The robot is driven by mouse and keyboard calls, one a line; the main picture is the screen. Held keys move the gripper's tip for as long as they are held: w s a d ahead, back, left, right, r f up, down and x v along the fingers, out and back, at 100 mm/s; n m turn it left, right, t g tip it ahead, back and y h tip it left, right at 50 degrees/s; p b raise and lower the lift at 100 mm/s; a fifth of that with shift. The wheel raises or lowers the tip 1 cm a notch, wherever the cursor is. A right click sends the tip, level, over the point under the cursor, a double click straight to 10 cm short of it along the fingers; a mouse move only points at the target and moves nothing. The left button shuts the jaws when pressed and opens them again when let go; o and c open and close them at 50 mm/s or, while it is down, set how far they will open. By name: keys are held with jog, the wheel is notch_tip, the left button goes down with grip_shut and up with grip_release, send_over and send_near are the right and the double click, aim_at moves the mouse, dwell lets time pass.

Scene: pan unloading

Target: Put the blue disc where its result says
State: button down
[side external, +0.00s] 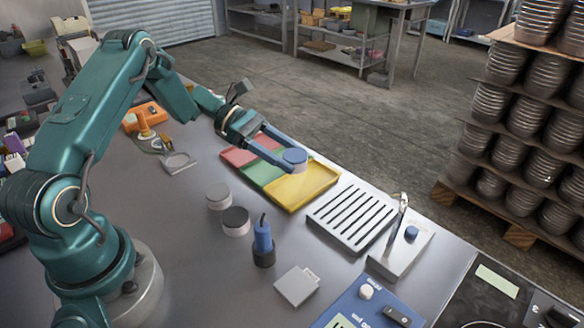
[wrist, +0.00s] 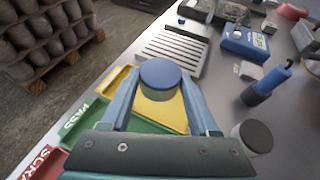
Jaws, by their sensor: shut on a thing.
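The blue disc (side external: 295,156) is a short cylinder with a blue top and a greyer side. My gripper (side external: 288,160) is shut on it, a finger on each side. In the wrist view the disc (wrist: 161,73) sits between the fingertips, raised above the trays. Left of that are the green tray marked PASS (wrist: 75,121) and the red tray marked SCRAP (wrist: 43,162). In the side view they form a row: red (side external: 238,156), green (side external: 262,173), yellow (side external: 308,188). All look empty where visible.
A grey disc (side external: 218,195) and a black-topped disc (side external: 236,221) stand nearer my base, beside a blue handheld tool (side external: 263,241). A slotted rack (side external: 352,215) lies right of the trays. A blue meter (side external: 365,309) stands in front; its reading is illegible.

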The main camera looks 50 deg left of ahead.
aim_at(294, 184)
jog(key=shift+x, duration=0.85)
jog(key=shift+f, duration=2.05)
jog(key=shift+f, duration=0.15)
jog(key=shift+c, duration=0.7)
grip_release()
jog(key=shift+a, duration=0.1)
